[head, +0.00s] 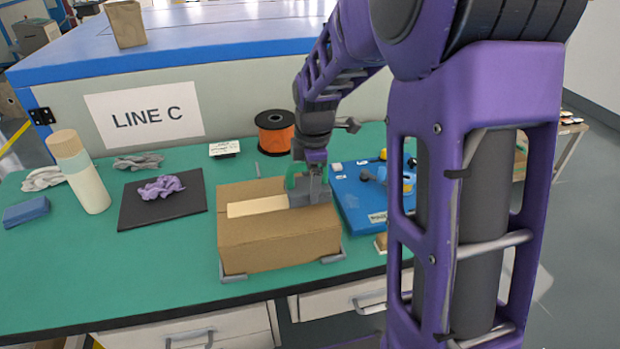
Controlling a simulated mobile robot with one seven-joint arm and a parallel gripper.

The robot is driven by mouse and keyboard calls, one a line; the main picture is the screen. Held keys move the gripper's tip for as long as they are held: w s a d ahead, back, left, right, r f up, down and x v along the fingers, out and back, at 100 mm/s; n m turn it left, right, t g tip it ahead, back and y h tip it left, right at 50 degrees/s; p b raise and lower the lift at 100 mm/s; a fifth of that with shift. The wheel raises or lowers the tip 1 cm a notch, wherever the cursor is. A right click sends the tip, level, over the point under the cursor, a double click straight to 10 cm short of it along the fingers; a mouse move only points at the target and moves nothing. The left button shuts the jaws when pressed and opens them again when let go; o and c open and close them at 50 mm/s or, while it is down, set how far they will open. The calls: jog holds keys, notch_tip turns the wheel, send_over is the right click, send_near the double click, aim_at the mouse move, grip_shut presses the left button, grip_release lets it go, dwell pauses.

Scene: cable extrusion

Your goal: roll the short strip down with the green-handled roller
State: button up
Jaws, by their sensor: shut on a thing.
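The short strip (257,206) is pale cream and lies flat along the top of a brown cardboard box (262,243), running from the left part of the lid towards my gripper. My gripper (310,190) is over the right part of the box top, shut on the roller. The roller's green handle (292,181) shows at the left of the fingers, and a grey part (298,199) sits low at the strip's right end. Whether the roller touches the strip cannot be told. The strip's far right end is hidden behind the roller and gripper.
The box sits between grey corner brackets (333,257) on the green table (150,262). A blue board (352,205) with small parts is close on the right. A black mat (190,205) with a purple cloth (161,188) is left; an orange spool (275,136) stands behind.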

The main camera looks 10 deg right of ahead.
aim_at(293, 180)
jog(key=shift+a, duration=1.85)
jog(key=shift+s, duration=0.1)
jog(key=shift+a+p, duration=0.3)
jog(key=shift+a, duration=1.5)
jog(key=shift+a+f, duration=0.15)
jog(key=shift+a, duration=0.75)
jog(key=shift+a+f, duration=0.1)
jog(key=shift+a, duration=0.8)
